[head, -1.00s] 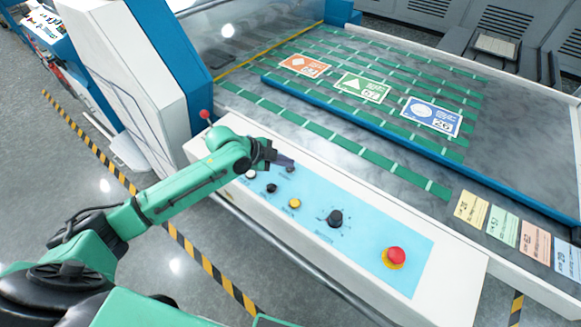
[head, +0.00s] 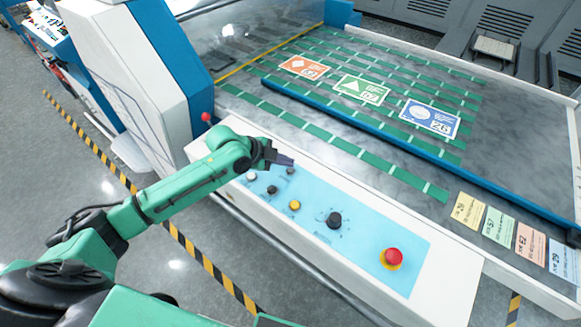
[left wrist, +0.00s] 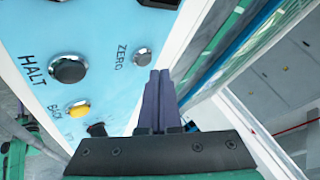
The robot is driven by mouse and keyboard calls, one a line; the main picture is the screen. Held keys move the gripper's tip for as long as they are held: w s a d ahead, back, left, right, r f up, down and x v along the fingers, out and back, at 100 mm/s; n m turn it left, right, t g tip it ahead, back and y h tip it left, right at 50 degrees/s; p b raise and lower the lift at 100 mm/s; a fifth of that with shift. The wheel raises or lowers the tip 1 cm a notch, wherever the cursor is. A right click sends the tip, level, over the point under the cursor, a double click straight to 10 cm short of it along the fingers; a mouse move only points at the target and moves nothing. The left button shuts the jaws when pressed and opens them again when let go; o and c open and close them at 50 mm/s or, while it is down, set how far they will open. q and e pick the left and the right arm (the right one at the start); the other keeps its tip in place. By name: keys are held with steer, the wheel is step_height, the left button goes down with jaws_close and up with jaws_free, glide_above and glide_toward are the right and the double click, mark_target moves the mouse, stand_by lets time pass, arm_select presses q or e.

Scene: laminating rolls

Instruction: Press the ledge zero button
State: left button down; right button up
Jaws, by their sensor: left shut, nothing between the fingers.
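The zero button (left wrist: 141,57) is a small silver-grey cap beside the printed word ZERO on the light blue panel (left wrist: 105,20). In the head view the matching button (head: 290,171) is small and dark, just below the fingertips. My left gripper (head: 291,162) is shut and empty, with its dark fingers over the panel's back edge. In the left wrist view the fingertips (left wrist: 159,73) appear just right of and below the zero button, with a small gap in the picture. I cannot tell their height above the panel. My right gripper is not in view.
Near the zero button are a HALT button (left wrist: 69,68) and a yellow BACK button (left wrist: 78,109). The belt surface (head: 360,130) with coloured cards lies behind the panel.

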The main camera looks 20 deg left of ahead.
mark_target(287, 173)
arm_select(q)
step_height(287, 173, up, 5)
steer(key=p, duration=0.4)
steer(key=shift+p, duration=0.35)
stand_by(0.5)
